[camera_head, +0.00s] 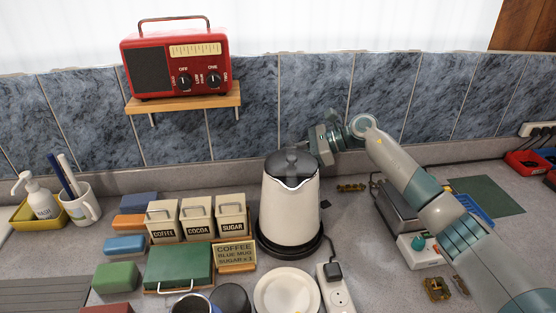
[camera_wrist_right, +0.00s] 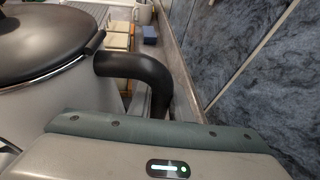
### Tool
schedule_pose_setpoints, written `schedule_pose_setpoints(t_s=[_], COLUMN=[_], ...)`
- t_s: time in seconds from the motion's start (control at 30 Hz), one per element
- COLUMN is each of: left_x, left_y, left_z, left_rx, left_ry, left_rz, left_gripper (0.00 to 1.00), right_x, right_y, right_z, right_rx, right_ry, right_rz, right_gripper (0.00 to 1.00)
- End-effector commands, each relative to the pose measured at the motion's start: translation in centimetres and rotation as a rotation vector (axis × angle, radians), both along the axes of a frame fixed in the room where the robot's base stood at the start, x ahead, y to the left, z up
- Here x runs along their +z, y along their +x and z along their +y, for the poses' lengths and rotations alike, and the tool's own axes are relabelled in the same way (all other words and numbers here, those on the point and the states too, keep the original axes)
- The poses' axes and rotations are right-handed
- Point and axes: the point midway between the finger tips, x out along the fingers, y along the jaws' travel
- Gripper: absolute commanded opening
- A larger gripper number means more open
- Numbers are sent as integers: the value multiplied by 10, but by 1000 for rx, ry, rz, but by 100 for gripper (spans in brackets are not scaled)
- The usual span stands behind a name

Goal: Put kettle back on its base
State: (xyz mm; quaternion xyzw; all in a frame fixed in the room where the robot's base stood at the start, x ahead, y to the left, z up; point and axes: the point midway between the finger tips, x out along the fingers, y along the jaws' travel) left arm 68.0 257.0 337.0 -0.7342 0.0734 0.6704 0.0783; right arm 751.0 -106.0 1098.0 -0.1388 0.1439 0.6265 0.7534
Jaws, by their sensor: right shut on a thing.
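The white kettle (camera_head: 290,205) with a dark lid (camera_head: 291,163) stands upright at the middle of the counter. Its round black base (camera_head: 290,249) shows as a dark ring around the kettle's bottom. I cannot tell whether the kettle is fully seated or slightly above it. My right gripper (camera_head: 320,146) is at the kettle's upper back right, shut on its black handle. In the right wrist view the handle (camera_wrist_right: 140,66) curves down behind the gripper body (camera_wrist_right: 155,143), which hides the fingertips. My left gripper is not in view.
Coffee, cocoa and sugar canisters (camera_head: 197,218) and a sign (camera_head: 235,256) stand left of the kettle. A white plate (camera_head: 287,293) and a power strip (camera_head: 338,291) are in front. A red radio (camera_head: 176,59) sits on a wall shelf. The tiled wall (camera_head: 315,98) is behind.

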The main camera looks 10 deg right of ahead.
Motion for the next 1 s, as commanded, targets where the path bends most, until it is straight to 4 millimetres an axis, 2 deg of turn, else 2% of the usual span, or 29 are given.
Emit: schedule_pose_setpoints(t_s=[0.4, 1.0], left_x=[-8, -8], left_y=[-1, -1], left_z=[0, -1], left_rx=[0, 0], left_ry=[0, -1], left_rz=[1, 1], left_gripper=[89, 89], right_x=[4, 5], right_y=[0, 0], right_z=[1, 1], right_rx=[-2, -1], right_ry=[6, 6], right_rz=[-2, -1], right_gripper=[0, 0])
